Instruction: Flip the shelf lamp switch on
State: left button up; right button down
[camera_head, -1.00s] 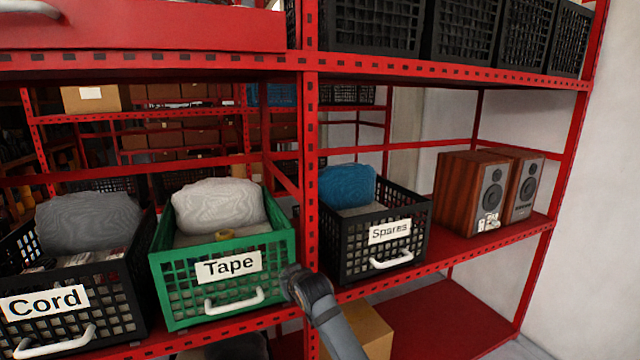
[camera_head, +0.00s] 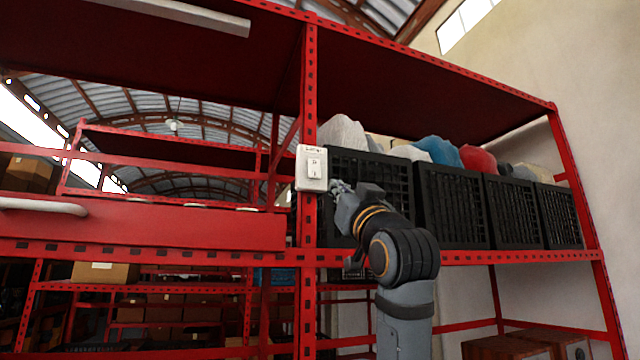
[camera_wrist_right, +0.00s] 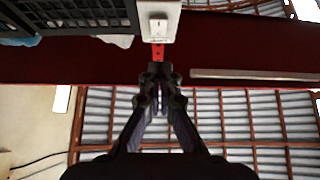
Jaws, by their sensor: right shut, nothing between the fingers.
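The shelf lamp switch (camera_head: 312,169) is a white box with a rocker, fixed on the red shelf post. In the right wrist view the switch (camera_wrist_right: 158,22) shows at the top middle, past the fingertips. My right gripper (camera_head: 338,186) is just right of the switch's lower edge in the head view, shut and empty. In the right wrist view the gripper's closed fingertips (camera_wrist_right: 159,68) point toward the switch; I cannot tell whether they touch it. A long white lamp bar (camera_head: 180,12) is under the top shelf at upper left. My left gripper is not in view.
Black crates (camera_head: 452,205) with bundles in them stand on the shelf right of the post, close beside my right arm. A red drawer front (camera_head: 150,230) with a white handle is left of the post. The red post (camera_head: 308,275) runs below the switch.

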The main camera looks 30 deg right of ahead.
jog(key=shift+s+d+r, duration=0.1)
jog(key=shift+s+r, duration=0.25)
jog(key=shift+w, duration=0.1)
jog(key=p, duration=0.6)
send_near(315, 171)
notch_tip(315, 171, up, 4)
jog(key=w+p, duration=0.1)
jog(key=w, duration=0.1)
jog(key=w+d, duration=0.1)
jog(key=w, duration=0.1)
jog(key=shift+f+p, duration=0.2)
jog(key=shift+p, duration=0.2)
jog(key=shift+w+f, duration=0.1)
jog(key=shift+w, duration=0.15)
